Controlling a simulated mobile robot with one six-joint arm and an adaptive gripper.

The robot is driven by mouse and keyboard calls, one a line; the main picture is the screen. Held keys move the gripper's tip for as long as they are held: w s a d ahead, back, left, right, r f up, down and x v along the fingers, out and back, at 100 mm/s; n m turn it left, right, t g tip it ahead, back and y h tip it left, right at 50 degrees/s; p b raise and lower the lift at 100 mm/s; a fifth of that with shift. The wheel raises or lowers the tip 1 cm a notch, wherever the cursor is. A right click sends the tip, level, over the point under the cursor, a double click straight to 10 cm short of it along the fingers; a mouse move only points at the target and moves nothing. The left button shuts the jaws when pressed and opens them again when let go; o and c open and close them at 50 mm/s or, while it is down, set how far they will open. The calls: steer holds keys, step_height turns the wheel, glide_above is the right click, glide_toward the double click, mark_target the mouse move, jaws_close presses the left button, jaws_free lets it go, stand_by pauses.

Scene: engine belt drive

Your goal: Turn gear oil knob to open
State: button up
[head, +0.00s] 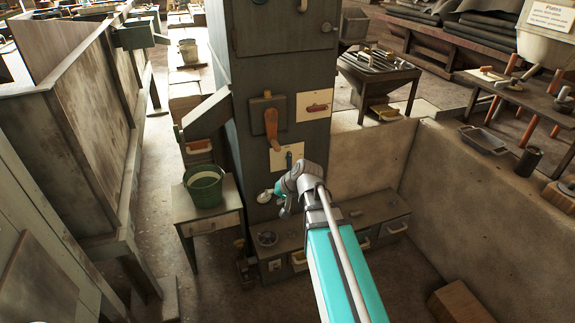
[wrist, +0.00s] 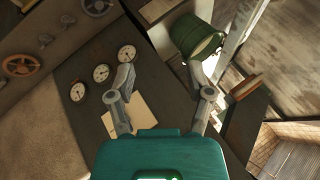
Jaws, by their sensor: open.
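My gripper (head: 281,196) is in front of the lower part of a tall grey-green cabinet (head: 285,65) in the head view. In the wrist view my gripper (wrist: 163,76) is open, its two grey fingers apart with nothing between them. Three round white gauges (wrist: 101,73) are left of the fingers. No readable label shows which control is the gear oil knob. In the head view my gripper and arm hide part of the cabinet's lower front.
A brown-handled lever (head: 271,127) and a paper with a red drawing (head: 314,104) are on the cabinet above my gripper. A green bucket (head: 205,186) stands on a small table (head: 211,224) to the left. A low concrete wall (head: 480,200) is at right.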

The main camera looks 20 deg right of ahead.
steer(key=s+f+n+g+h, duration=0.1)
steer(key=s+f+g+h, duration=0.1)
steer(key=s, duration=0.5)
steer(key=s+a+f+n+g+h, duration=0.1)
steer(key=s+f+n+g+h, duration=0.1)
steer(key=s, duration=0.5)
steer(key=shift+a+g+h, duration=0.25)
steer(key=shift+g+h, duration=0.35)
steer(key=shift+g, duration=0.1)
steer(key=shift+s, duration=0.1)
steer(key=shift+c, duration=0.7)
steer(key=shift+a, duration=0.1)
